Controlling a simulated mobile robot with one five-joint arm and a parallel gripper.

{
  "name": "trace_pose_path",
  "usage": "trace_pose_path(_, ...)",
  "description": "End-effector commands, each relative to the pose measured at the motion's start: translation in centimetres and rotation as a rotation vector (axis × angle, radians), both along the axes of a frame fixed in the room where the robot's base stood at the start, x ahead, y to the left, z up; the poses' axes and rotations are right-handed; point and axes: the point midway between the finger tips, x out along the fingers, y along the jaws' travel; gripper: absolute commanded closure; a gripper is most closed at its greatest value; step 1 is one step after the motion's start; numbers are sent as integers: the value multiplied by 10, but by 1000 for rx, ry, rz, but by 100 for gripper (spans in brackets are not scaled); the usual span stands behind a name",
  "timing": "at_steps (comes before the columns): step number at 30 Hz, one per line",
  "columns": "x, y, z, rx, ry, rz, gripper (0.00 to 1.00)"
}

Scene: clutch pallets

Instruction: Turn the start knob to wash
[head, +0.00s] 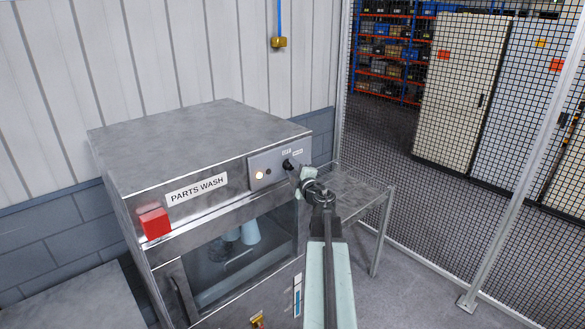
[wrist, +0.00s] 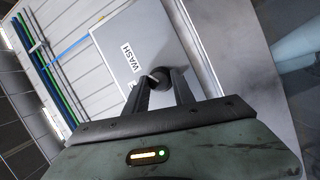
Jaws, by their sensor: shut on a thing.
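The start knob (head: 288,164) is a small black knob on the light control panel at the upper right of the parts washer's front. In the wrist view the black knob (wrist: 157,78) sits between my two dark fingers, below the WASH label (wrist: 125,54). My gripper (wrist: 160,84) is shut on the knob. In the head view my gripper (head: 296,170) reaches the panel from the right, and my wrist hides part of that side. The knob's pointer direction cannot be made out.
The steel parts washer (head: 200,150) has a red box (head: 154,223) at its front left corner and a lit round lamp (head: 259,175) on the panel. A wire rack table (head: 350,185) stands to its right. A mesh fence (head: 430,150) closes off the right side.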

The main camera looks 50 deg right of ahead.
Motion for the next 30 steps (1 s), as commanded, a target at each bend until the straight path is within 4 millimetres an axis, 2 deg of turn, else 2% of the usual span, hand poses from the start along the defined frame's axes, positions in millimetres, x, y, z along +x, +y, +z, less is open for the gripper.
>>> trace_pose_path(16,1,-1,2,31,-8,-2,100)
trace_pose_path(17,1,-1,2,31,-8,-2,64)
trace_pose_path(18,1,-1,2,31,-8,-1,53)
trace_pose_path(19,1,-1,2,30,-8,-1,48)
trace_pose_path(30,-3,1,1,26,-4,-2,48)
